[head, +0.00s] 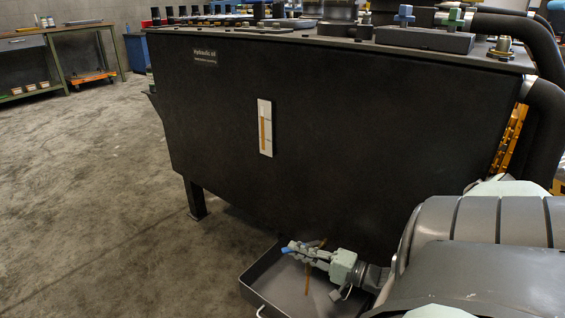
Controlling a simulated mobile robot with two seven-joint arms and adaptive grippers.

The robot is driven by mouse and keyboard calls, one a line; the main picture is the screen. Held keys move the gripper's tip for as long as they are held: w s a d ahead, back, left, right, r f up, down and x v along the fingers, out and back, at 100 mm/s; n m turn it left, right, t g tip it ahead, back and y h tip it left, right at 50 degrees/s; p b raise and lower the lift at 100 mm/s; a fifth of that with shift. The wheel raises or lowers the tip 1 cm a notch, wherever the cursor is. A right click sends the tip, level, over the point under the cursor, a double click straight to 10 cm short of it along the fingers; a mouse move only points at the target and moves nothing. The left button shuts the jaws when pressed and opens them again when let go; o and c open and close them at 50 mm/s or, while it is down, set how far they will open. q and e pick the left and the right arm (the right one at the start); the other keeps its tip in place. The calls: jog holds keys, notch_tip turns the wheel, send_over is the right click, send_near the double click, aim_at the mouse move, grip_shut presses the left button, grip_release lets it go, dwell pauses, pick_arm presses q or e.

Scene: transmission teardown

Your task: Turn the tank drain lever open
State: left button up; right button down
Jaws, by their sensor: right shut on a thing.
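The black hydraulic oil tank (225,120) stands on legs and fills the middle of the head view. A white-framed sight gauge (265,128) with an amber column is on its front. My right gripper (294,250) is low by the tank's bottom edge, shut on the drain lever, whose blue end (285,250) shows past the fingertips. The fingers hide the rest of the lever and the valve. A thin amber-brown streak (307,280) runs below the gripper towards the tray; it looks like oil. My left gripper is out of view.
A dark, shallow drain tray (262,272) lies on the floor under the gripper. Thick black hoses (545,120) run down the tank's right side. The concrete floor at left is clear, with a workbench (55,58) at the back.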

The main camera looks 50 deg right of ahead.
jog(key=shift+a, duration=0.1)
dwell(0.3)
jog(key=c, duration=1.6)
grip_release()
jog(key=shift+c, duration=0.2)
